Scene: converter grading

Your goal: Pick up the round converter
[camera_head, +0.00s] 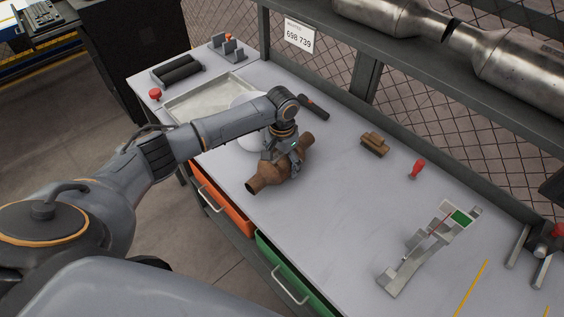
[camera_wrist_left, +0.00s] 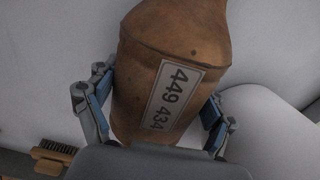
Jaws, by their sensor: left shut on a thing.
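The round converter (camera_head: 279,172) is rusty brown with a pipe stub at each end. It lies at the near edge of the workbench, or just above it; I cannot tell which. My left gripper (camera_head: 281,158) reaches down over it and is shut on its body. In the left wrist view the converter (camera_wrist_left: 166,75) fills the middle, with a white label reading 449 434. The fingers of my left gripper (camera_wrist_left: 153,112) press on both its sides. My right gripper is not in view.
The grey workbench (camera_head: 340,215) holds a metal tray (camera_head: 205,98), a white round object (camera_head: 247,140) behind my arm, a brush (camera_head: 375,144), a red-handled tool (camera_head: 416,168) and a metal device with a green screen (camera_head: 430,250). A shelf with large converters (camera_head: 515,60) overhangs the back. The bench middle is clear.

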